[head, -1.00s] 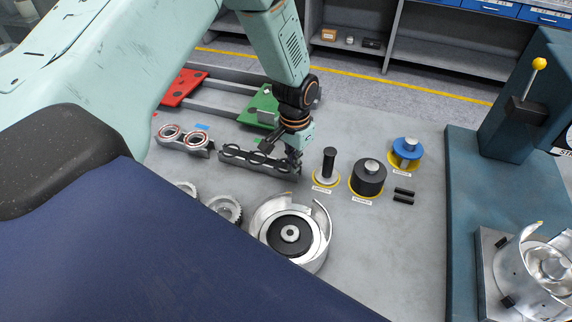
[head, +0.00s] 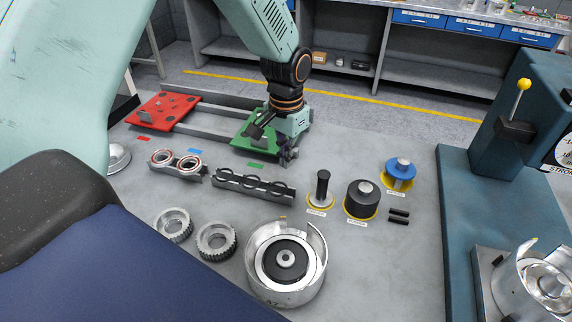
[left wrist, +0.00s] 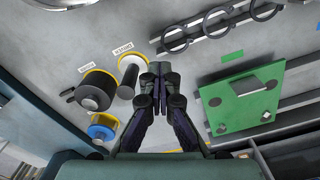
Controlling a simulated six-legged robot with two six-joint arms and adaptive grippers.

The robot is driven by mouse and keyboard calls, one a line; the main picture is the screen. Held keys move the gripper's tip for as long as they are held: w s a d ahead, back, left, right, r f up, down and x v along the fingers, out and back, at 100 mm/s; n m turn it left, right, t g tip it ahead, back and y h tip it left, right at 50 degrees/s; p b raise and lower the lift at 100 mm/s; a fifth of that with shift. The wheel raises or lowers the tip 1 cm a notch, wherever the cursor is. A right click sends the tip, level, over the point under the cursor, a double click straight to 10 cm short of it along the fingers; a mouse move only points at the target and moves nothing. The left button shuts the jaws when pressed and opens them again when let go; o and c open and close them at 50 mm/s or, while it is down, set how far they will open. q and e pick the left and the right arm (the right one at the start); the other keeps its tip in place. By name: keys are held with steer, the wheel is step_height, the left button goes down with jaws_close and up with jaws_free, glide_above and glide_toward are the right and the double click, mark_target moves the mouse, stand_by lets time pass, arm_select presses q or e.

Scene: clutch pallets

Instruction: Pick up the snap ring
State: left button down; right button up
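The snap rings are thin black rings standing in a dark slotted rack (head: 232,186) in the middle of the table. Three rings show, one at the rack's right end (head: 280,186). In the left wrist view the snap ring nearest my fingers (left wrist: 176,40) stands at the rack's end, ahead of the fingertips and apart from them. My left gripper (head: 289,158) is beyond the rack's right end, by the green plate. Its fingers (left wrist: 160,72) are together, with nothing seen between them. My right gripper is not in view.
A green plate (head: 246,140) and a red plate (head: 160,108) lie on rails behind. A black post (head: 323,185), a black cylinder (head: 362,204) and a blue-topped part (head: 400,168) stand right. A silver drum (head: 258,284) and gears (head: 216,242) are in front. A press (head: 520,110) bounds the right.

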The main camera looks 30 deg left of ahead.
arm_select(q)
steer(key=shift+w, duration=0.1)
steer(key=c, duration=2.1)
jaws_free()
steer(key=o, duration=1.6)
steer(key=shift+o, duration=0.4)
